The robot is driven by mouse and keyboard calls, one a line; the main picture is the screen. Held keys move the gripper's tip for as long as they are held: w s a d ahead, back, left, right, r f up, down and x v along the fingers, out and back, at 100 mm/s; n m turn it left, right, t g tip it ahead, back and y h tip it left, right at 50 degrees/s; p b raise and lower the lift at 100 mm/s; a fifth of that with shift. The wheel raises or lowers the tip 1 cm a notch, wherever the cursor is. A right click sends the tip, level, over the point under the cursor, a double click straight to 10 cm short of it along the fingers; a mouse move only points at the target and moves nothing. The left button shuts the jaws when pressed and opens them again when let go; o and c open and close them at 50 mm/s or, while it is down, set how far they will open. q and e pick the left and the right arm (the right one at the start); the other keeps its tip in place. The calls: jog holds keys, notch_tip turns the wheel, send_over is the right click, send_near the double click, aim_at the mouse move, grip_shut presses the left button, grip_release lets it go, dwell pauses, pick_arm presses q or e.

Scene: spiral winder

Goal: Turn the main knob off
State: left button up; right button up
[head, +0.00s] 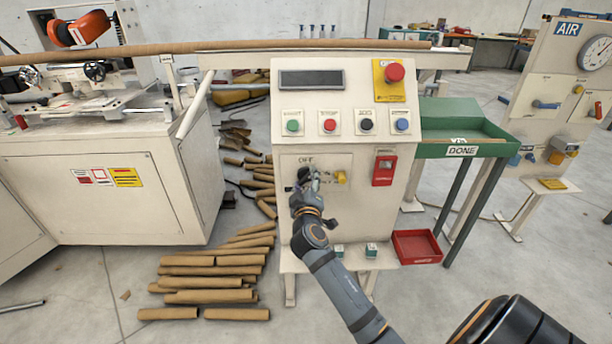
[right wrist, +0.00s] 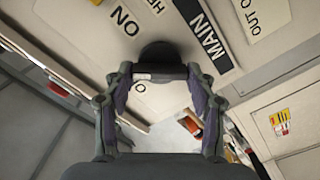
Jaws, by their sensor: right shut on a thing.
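The main knob is a dark round knob, seen in the right wrist view (right wrist: 160,52) next to a black MAIN label (right wrist: 206,40) and an ON label (right wrist: 125,20). My right gripper (right wrist: 160,73) is shut on it, one finger on each side. In the head view my right gripper (head: 305,178) is at the left part of the white control panel, just below the OFF lettering (head: 306,160). There it mostly hides the knob, so which way the knob points cannot be told. My left gripper is not in view.
Above are several push buttons (head: 330,125) and a red emergency stop (head: 395,72). A yellow part (head: 341,177) and a red box (head: 384,170) sit right of my gripper. Cardboard tubes (head: 215,268) lie on the floor at left. A red tray (head: 416,246) is at lower right.

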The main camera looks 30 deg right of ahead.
jog(key=n+p, duration=0.2)
jog(key=n, duration=0.1)
jog(key=shift+r+n, duration=0.15)
jog(key=shift+n, duration=0.25)
pick_arm(q)
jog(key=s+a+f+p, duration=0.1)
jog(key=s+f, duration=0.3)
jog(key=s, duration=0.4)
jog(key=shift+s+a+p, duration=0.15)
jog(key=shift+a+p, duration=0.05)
jog(key=shift+p, duration=0.55)
pick_arm(e)
jog(key=shift+a+f+n, duration=0.1)
jog(key=shift+f+n, duration=0.05)
jog(key=shift+n, duration=1)
jog(key=shift+f+n, duration=0.1)
jog(key=shift+n, duration=1.05)
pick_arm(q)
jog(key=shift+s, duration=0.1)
pick_arm(e)
jog(key=o, duration=1.2)
jog(key=shift+a, duration=0.1)
jog(key=shift+c, duration=0.2)
jog(key=v, duration=1.2)
